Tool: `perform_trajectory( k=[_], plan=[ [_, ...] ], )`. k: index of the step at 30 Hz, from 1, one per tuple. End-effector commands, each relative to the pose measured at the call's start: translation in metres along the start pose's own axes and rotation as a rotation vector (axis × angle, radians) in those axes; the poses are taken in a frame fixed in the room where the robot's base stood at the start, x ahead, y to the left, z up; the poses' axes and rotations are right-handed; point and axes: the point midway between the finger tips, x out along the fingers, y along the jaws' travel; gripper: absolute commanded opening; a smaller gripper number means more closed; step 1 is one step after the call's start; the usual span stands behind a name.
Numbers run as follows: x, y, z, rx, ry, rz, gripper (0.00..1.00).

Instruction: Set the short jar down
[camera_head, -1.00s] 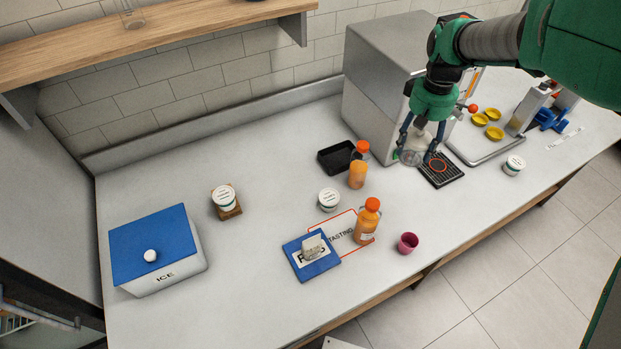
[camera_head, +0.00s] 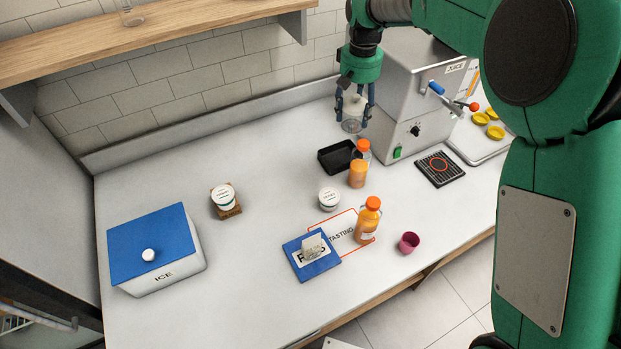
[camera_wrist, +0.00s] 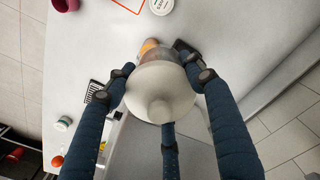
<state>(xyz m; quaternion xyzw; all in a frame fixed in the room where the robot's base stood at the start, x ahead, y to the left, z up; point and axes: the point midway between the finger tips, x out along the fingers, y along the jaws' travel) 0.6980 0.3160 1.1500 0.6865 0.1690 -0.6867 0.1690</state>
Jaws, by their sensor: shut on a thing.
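My gripper (camera_head: 355,106) is shut on the short jar, a clear jar (camera_head: 352,122) with a whitish upper part. It holds the jar upright above the back of the counter, left of the juicer. In the wrist view the jar (camera_wrist: 161,92) sits between my fingers, its pale domed top facing the camera. The jar looks clear of the counter (camera_head: 270,160), though its exact height is hard to judge. A black tray (camera_head: 334,157) and an orange bottle (camera_head: 358,178) stand below and in front of it.
The steel juicer (camera_head: 418,100) stands close on the right, with a black drip mat (camera_head: 440,168) before it. A lidded white jar (camera_head: 329,198), a juice bottle (camera_head: 367,222), a magenta cup (camera_head: 409,242) and a blue sign (camera_head: 312,258) stand forward. The left-middle counter is mostly free.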

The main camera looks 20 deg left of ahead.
Motion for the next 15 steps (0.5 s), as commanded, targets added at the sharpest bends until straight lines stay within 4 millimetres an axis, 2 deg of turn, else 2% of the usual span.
perform_trajectory(
  k=[1,6,15],
  plan=[
    [0.002,-0.015,-0.01,-0.003,0.001,0.0,0.2],
    [0.003,-0.053,-0.033,0.002,0.0,0.0,0.2],
    [0.005,-0.095,-0.054,0.009,0.001,0.0,0.2]
  ],
)
